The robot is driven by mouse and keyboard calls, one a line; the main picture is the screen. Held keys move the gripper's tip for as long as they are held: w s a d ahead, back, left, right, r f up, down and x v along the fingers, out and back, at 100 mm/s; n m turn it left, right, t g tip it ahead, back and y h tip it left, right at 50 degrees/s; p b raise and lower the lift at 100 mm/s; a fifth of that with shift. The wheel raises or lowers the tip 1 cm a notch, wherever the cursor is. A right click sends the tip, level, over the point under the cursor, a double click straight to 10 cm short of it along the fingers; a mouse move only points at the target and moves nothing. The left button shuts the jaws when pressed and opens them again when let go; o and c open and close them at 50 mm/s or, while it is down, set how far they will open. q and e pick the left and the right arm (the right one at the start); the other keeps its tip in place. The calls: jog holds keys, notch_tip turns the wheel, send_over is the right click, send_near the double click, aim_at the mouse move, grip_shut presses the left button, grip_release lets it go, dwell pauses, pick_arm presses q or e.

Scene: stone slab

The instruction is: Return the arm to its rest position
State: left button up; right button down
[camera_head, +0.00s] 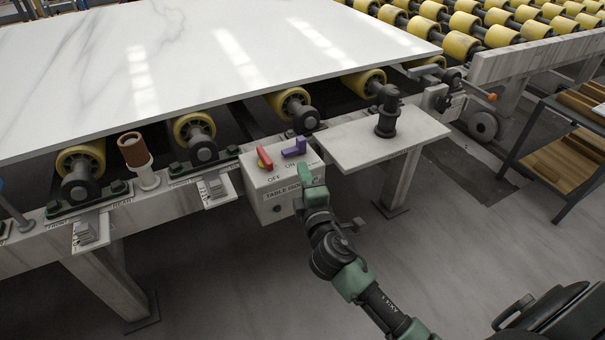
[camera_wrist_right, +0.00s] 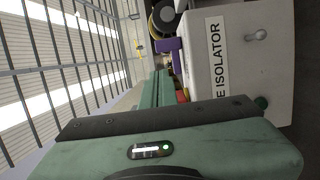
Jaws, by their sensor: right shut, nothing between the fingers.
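My right arm comes in from the lower right in the head view. Its green right gripper (camera_head: 306,180) is shut and empty, close in front of the white isolator box (camera_head: 268,204). I cannot tell whether it touches the box. The box carries a red handle (camera_head: 264,158) by the OFF label and a purple handle (camera_head: 295,147) by the ON label. In the right wrist view the gripper (camera_wrist_right: 158,90) points along the box (camera_wrist_right: 230,75), with the purple handle (camera_wrist_right: 167,50) just beyond. My left gripper is not in view.
A white marble slab (camera_head: 200,60) lies on yellow rollers (camera_head: 194,128) behind the box. A small shelf (camera_head: 385,140) with a dark post (camera_head: 387,110) stands right of it. A brown-topped peg (camera_head: 133,150) is at left. Floor at lower right is open near a rack (camera_head: 560,160).

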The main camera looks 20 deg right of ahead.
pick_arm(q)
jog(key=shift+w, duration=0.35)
